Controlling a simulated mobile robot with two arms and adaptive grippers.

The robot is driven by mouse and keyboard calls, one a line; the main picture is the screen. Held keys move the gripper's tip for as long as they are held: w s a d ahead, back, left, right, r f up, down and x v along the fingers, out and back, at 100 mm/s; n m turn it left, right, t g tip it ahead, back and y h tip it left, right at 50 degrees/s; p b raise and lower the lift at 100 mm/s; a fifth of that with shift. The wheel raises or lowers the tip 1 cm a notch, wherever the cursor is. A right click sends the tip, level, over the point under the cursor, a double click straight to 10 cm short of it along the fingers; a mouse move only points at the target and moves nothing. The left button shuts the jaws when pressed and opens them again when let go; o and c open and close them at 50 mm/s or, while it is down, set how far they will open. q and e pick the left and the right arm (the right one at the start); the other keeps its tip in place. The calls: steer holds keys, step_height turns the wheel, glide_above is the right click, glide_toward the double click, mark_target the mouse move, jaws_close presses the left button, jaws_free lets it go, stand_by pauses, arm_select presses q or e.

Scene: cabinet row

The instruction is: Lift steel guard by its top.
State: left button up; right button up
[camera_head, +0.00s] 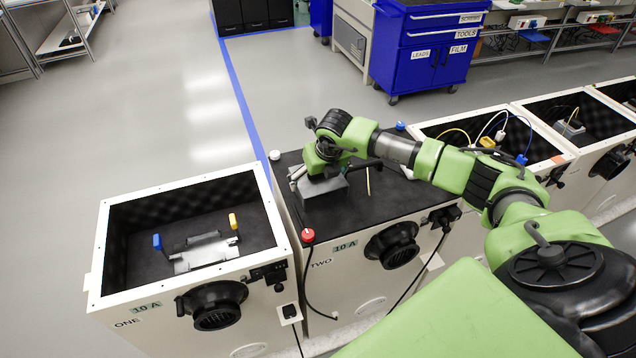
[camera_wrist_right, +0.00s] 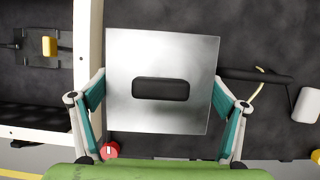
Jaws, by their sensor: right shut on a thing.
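The steel guard (camera_head: 322,193) is a grey metal box shape over the black top of cabinet TWO. In the right wrist view its square, brushed top (camera_wrist_right: 160,115) faces me, with a dark rounded bar or slot in the middle. My right gripper (camera_head: 322,170) is above it, pointing down. In the wrist view its two fingers (camera_wrist_right: 159,80) lie against the left and right sides of the guard, shut on it. I cannot tell whether its underside touches the cabinet top. My left gripper is not in view.
Cabinet ONE (camera_head: 170,300), left, is open, with a metal plate (camera_head: 205,253) and blue and yellow clips inside. A red button (camera_head: 308,235) sits at cabinet TWO's front left corner. A black bar (camera_wrist_right: 255,76) is close right of the guard. More open cabinets (camera_head: 500,125) stand right.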

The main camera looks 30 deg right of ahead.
mark_target(309, 180)
steer(key=shift+w+r+b, duration=0.1)
steer(key=shift+r+b, duration=0.35)
steer(key=shift+r, duration=0.35)
steer(key=s+a+r, duration=0.2)
steer(key=r, duration=0.1)
steer(key=s+a+r+b, duration=0.1)
steer(key=r, duration=0.1)
steer(key=shift+a, duration=0.25)
steer(key=s+a+r+b, duration=0.3)
steer(key=s+a+r, duration=0.2)
steer(key=s+a, duration=0.15)
step_height(309, 180, up, 7)
steer(key=p, duration=0.4)
steer(key=shift+w+a, duration=0.15)
steer(key=shift+a, duration=0.25)
